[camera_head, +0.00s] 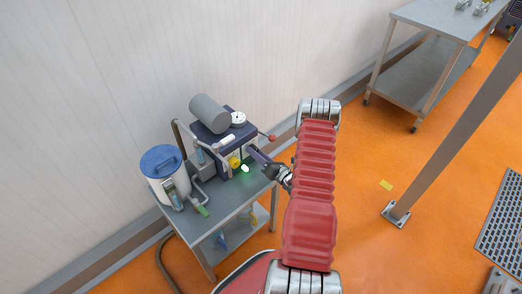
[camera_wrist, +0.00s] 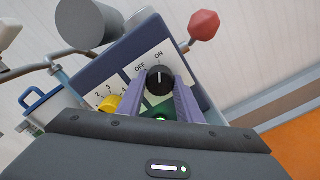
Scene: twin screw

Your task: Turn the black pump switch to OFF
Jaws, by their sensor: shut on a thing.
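The black pump switch (camera_wrist: 160,82) is a round knob on a white label plate, with OFF printed at its upper left and ON above it. Its white pointer line points up in the wrist view, toward ON. My gripper (camera_wrist: 160,88) has its two purple fingers on either side of the knob and is shut on it. In the head view my gripper (camera_head: 254,154) reaches the front of the dark blue pump unit (camera_head: 212,133) from the right. The knob is hidden there.
A yellow dial (camera_wrist: 109,104) with numbers sits left of the switch. A green light (camera_wrist: 160,117) shows between my fingers. A red-ended lever (camera_wrist: 204,24) sticks out at upper right. A blue-lidded container (camera_head: 162,160) shares the grey table (camera_head: 208,222).

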